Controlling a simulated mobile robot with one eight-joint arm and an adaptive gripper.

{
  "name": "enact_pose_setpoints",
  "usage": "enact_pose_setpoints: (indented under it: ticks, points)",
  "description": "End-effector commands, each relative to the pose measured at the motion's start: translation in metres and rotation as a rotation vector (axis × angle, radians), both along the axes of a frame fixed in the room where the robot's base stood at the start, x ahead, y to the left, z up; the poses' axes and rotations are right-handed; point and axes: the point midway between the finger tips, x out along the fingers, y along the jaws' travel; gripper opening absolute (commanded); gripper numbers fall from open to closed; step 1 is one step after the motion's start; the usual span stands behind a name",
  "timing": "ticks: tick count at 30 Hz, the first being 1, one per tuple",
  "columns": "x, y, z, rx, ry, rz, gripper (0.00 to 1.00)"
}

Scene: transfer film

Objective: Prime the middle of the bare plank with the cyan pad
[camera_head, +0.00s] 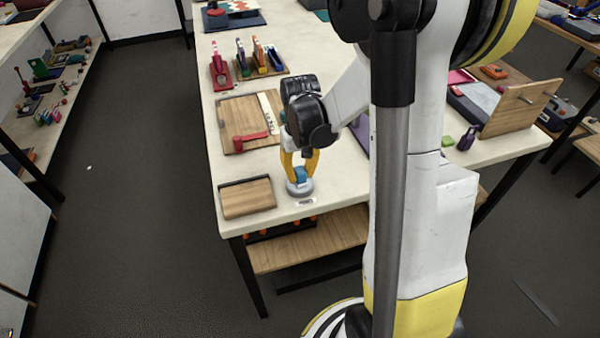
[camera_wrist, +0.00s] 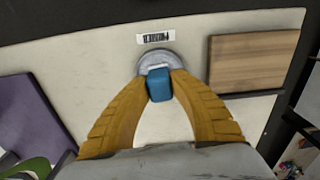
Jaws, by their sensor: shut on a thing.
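The cyan pad (camera_head: 300,174) is a small blue block at the front edge of the table, over a round grey dish (camera_head: 300,189). My gripper (camera_head: 300,166) points down with its yellow fingers closed on the pad. In the wrist view, the pad (camera_wrist: 160,88) sits between the fingertips, overlapping the dish (camera_wrist: 157,58). I cannot tell whether the pad touches the dish. The bare plank (camera_head: 247,198) lies flat to the left of the dish, with a dark strip along its far edge. It also shows in the wrist view (camera_wrist: 254,58), at the upper right.
A small printed label (camera_wrist: 156,38) lies beside the dish at the table edge. Behind the plank is a wooden board (camera_head: 236,110) with a red tool (camera_head: 250,140) on it. Several coloured tools stand farther back. A purple panel (camera_wrist: 32,112) lies on the other side.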

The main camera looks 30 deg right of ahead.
Motion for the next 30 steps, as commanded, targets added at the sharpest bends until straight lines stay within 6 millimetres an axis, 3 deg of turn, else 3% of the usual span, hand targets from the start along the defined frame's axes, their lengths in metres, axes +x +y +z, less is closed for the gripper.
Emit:
enact_pose_setpoints:
  ticks: [18,30]
  points:
    - [0.0,0.0,0.001,0.0,0.001,0.0,0.0]
    - [0.0,0.0,0.033,0.0,0.0,0.0,0.0]
